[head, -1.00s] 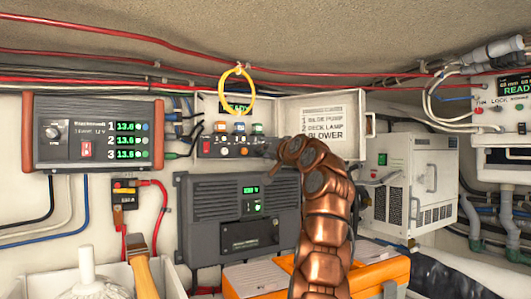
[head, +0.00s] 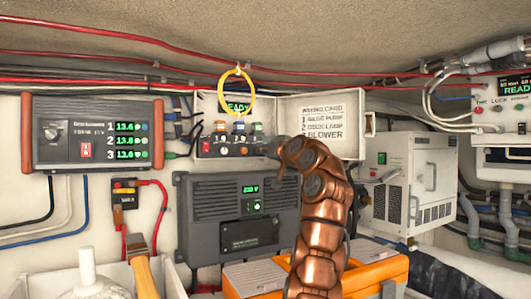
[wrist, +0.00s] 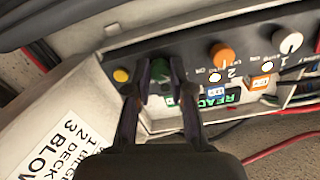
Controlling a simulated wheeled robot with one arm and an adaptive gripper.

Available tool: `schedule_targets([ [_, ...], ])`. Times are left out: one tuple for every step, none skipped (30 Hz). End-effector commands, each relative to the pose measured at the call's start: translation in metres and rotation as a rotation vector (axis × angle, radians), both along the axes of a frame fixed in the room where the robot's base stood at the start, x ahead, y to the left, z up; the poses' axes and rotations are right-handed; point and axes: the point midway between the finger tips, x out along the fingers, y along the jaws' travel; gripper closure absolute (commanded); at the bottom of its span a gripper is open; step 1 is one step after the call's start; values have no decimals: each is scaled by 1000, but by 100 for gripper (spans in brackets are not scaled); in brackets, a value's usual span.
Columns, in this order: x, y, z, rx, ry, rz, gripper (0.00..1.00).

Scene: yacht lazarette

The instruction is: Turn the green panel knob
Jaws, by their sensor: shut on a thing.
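The green knob (wrist: 161,92) sits on the dark control panel (wrist: 192,60), between the fingers of my gripper (wrist: 158,84) in the wrist view. My gripper is shut on it, one finger on each side, and the fingers hide part of it. An orange knob (wrist: 222,55) and a white knob (wrist: 289,42) stand to its right, and a yellow button (wrist: 121,75) to its left. In the head view, my gripper (head: 266,148) reaches the panel (head: 225,147) from the right, and the green knob cannot be made out.
The panel's box has an open lid (head: 322,118) to the right, with a printed card. A yellow ring (head: 237,92) hangs in front of the box. A grey unit (head: 222,215) is below, above an orange toolbox (head: 375,270). Red cables run overhead.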

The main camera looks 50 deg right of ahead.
Motion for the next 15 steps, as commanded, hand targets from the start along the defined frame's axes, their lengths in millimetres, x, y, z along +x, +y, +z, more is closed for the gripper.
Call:
schedule_targets([
  [0,0,-1,1,2,0,100],
  [0,0,-1,1,2,0,100],
  [0,0,-1,1,2,0,100],
  [0,0,-1,1,2,0,100],
  [0,0,-1,1,2,0,100],
  [0,0,-1,2,2,0,77],
  [0,0,-1,2,2,0,74],
  [0,0,-1,2,2,0,71],
  [0,0,-1,1,1,0,67],
  [0,0,-1,1,1,0,64],
  [0,0,-1,1,1,0,60],
  [0,0,-1,1,1,0,56],
  [0,0,0,1,1,0,53],
  [0,0,0,1,1,0,53],
  [0,0,0,1,1,0,53],
])
